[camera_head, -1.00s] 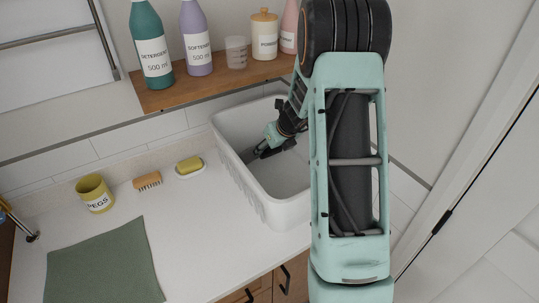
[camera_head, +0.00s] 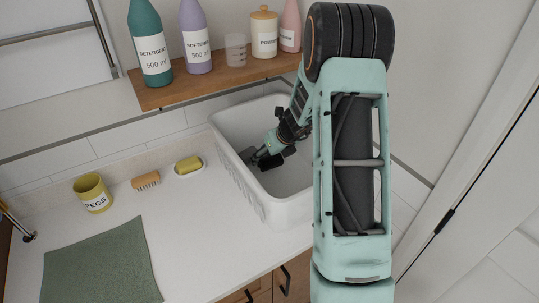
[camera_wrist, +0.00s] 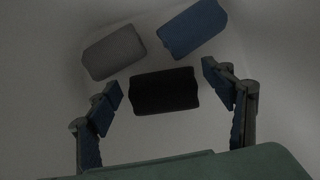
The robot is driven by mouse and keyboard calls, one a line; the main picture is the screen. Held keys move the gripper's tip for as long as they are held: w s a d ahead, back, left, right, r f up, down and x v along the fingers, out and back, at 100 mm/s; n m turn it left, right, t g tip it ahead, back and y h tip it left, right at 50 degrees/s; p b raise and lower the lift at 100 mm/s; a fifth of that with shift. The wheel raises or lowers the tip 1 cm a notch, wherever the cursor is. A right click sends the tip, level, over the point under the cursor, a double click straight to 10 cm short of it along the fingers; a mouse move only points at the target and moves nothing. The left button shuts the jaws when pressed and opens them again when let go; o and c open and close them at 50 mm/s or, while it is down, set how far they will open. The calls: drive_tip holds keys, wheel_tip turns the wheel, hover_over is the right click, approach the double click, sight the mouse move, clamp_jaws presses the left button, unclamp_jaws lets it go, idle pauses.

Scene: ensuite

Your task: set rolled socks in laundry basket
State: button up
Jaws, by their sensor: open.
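The white laundry basket (camera_head: 284,213) stands on the counter, and my gripper (camera_head: 262,160) reaches down inside it. In the wrist view three rolled socks lie on the basket floor: a black roll (camera_wrist: 164,92), a grey roll (camera_wrist: 113,52) and a blue roll (camera_wrist: 192,28). My open gripper also shows there (camera_wrist: 163,83), one finger on each side of the black roll, with gaps between it and both fingers. The grey and blue rolls lie beyond the fingertips. In the head view the basket wall and my arm hide much of the inside.
A wooden shelf (camera_head: 205,84) above the basket holds a detergent bottle (camera_head: 150,45), a softener bottle (camera_head: 194,40) and other containers. Left on the counter are a soap dish (camera_head: 189,170), a brush (camera_head: 146,181), a yellow pegs pot (camera_head: 93,193) and a green cloth (camera_head: 103,266).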

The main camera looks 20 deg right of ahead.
drive_tip(key=shift+s+r+p, duration=0.1)
drive_tip(key=shift+r+p, duration=0.3)
drive_tip(key=shift+r, duration=0.3)
drive_tip(key=p+v, duration=0.1)
drive_tip(key=v, duration=1)
drive_tip(key=shift+s, duration=0.2)
drive_tip(key=shift+d, duration=0.1)
